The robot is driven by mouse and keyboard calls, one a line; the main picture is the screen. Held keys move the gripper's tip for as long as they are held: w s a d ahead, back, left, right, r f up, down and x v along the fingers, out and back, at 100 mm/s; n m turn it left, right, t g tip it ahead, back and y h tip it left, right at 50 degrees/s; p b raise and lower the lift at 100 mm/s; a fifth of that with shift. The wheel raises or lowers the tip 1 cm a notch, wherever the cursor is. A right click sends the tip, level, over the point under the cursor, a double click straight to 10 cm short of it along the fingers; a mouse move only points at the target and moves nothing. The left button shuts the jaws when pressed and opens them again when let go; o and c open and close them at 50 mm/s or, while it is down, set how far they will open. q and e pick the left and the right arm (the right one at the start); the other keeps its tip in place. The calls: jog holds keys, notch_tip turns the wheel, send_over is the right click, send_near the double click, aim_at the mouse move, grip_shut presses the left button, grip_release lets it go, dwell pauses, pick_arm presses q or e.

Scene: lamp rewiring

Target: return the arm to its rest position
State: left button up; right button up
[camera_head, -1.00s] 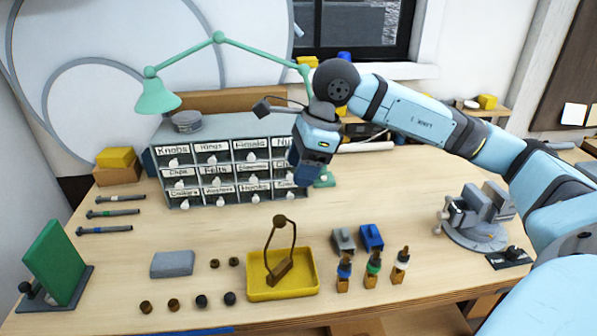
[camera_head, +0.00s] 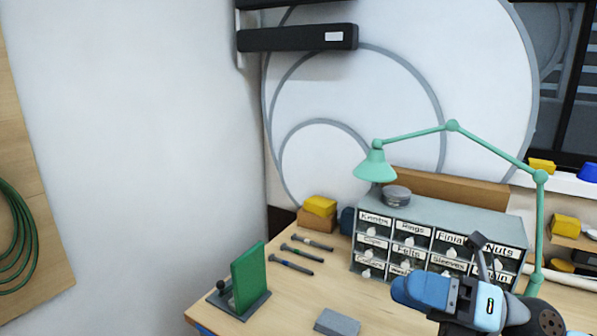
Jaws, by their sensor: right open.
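My right arm reaches in at the lower right corner, and its light-blue gripper (camera_head: 412,291) points left, in front of the drawer cabinet. No object shows in it, and it is open, though its fingers are hard to make out. It covers part of the cabinet's lower right from this view. My left gripper is not in view.
The grey labelled drawer cabinet (camera_head: 398,246) stands on the wooden table (camera_head: 275,312). A green lamp (camera_head: 376,168) arches over it. A green panel on a stand (camera_head: 248,275), several screwdrivers (camera_head: 302,252) and a grey block (camera_head: 337,322) occupy the table's left part.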

jog(key=w+d+f+m+t+h, duration=0.25)
jog(key=m+t+h, duration=0.35)
jog(key=m, duration=0.4)
jog(key=w+d+f+m+t+h, duration=0.1)
jog(key=d+m+t+h, duration=0.2)
jog(key=m+t, duration=0.7)
jog(key=s+d+f+m+g+h, duration=0.2)
jog(key=d+f+m+g+h, duration=0.1)
jog(key=f+m+h, duration=0.35)
jog(key=s+d+f+m+g+h, duration=0.1)
jog(key=d+f+m+g+h, duration=0.2)
jog(key=f+m+h, duration=0.3)
jog(key=s+a+f+m+g+y, duration=0.15)
jog(key=s+f+m+g, duration=0.55)
jog(key=s+f+g, duration=0.8)
jog(key=w+a+f+n+t+y+p, duration=0.1)
jog(key=w+a+f+t+y+p, duration=0.1)
jog(key=a+f+t, duration=0.4)
jog(key=shift+f+t+y+p, duration=0.6)
jog(key=shift+f+t+p, duration=0.3)
jog(key=shift+f+t, duration=1.5)
jog(key=shift+f+n+g, duration=0.25)
jog(key=shift+f+g, duration=0.05)
